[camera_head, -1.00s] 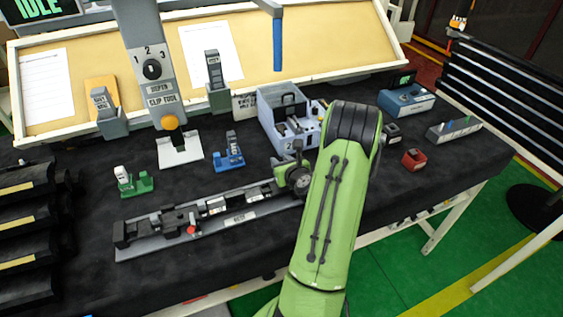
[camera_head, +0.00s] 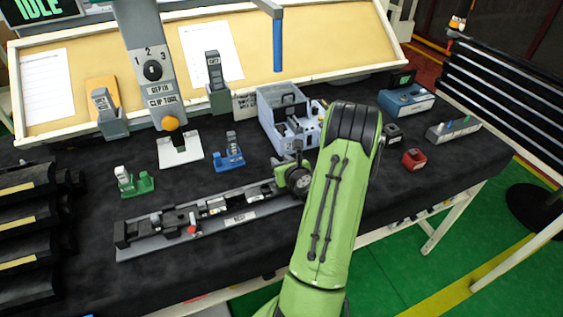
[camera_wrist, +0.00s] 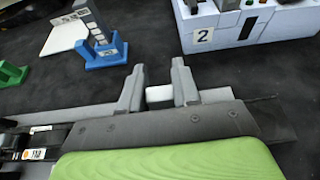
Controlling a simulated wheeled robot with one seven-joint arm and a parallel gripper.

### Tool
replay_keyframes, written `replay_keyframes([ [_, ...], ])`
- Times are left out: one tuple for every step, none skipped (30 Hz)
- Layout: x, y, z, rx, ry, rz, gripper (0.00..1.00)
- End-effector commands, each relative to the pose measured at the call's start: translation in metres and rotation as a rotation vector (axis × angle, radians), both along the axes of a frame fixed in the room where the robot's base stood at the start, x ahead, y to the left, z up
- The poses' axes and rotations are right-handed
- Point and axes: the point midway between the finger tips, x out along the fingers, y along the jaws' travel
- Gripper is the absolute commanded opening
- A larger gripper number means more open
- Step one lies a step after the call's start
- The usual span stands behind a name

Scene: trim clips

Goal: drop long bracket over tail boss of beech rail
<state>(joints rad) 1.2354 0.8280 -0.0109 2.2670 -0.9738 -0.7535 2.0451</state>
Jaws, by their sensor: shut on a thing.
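The long fixture (camera_head: 170,245) lies along the front of the table, with dark clamps and pale rail pieces (camera_head: 215,207) on it. I cannot pick out the beech rail or its tail boss for sure. My gripper (camera_head: 297,178) is at the fixture's right end, mostly hidden by my green arm in the head view. In the wrist view my gripper (camera_wrist: 159,90) has its two grey fingers closed on a small pale piece (camera_wrist: 160,96), which I take for the long bracket. Most of it is hidden behind the dark gripper body, so contact with the rail cannot be told.
A blue clip holder (camera_head: 229,160) and a green one (camera_head: 135,185) stand behind the fixture. A pale blue bin (camera_head: 270,120) stands behind my gripper. A red block (camera_head: 413,159) and a grey-blue box (camera_head: 405,102) are to the right. Dark trays (camera_head: 25,220) are at the left.

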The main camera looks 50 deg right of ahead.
Motion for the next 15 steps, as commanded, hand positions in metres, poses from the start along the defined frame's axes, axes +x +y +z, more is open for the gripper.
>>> replay_keyframes([
  [-0.0001, 0.0000, 0.0004, 0.000, 0.000, 0.000, 0.02],
  [0.0000, 0.0000, 0.0004, 0.000, 0.000, 0.000, 0.02],
  [0.0000, 0.0000, 0.0005, 0.000, 0.000, 0.000, 0.02],
  [0.0000, 0.0000, 0.0004, 0.000, 0.000, 0.000, 0.02],
  [0.0000, 0.0000, 0.0003, 0.000, 0.000, 0.000, 0.02],
  [0.0001, 0.0000, 0.0002, 0.000, 0.000, 0.000, 0.02],
  [0.0000, 0.0000, 0.0001, 0.000, 0.000, 0.000, 0.02],
  [0.0000, 0.0000, 0.0001, 0.000, 0.000, 0.000, 0.02],
  [0.0000, 0.0000, 0.0000, 0.000, 0.000, 0.000, 0.02],
  [0.0000, 0.0000, -0.0003, 0.000, 0.000, 0.000, 0.02],
  [0.0000, 0.0000, -0.0007, 0.000, 0.000, 0.000, 0.02],
  [0.0000, 0.0000, -0.0015, 0.000, 0.000, 0.000, 0.02],
  [0.0000, 0.0000, -0.0023, 0.000, 0.000, 0.000, 0.02],
  [0.0000, 0.0000, -0.0031, 0.000, 0.000, 0.000, 0.02],
  [0.0000, 0.0000, -0.0044, 0.000, 0.000, 0.000, 0.02],
])
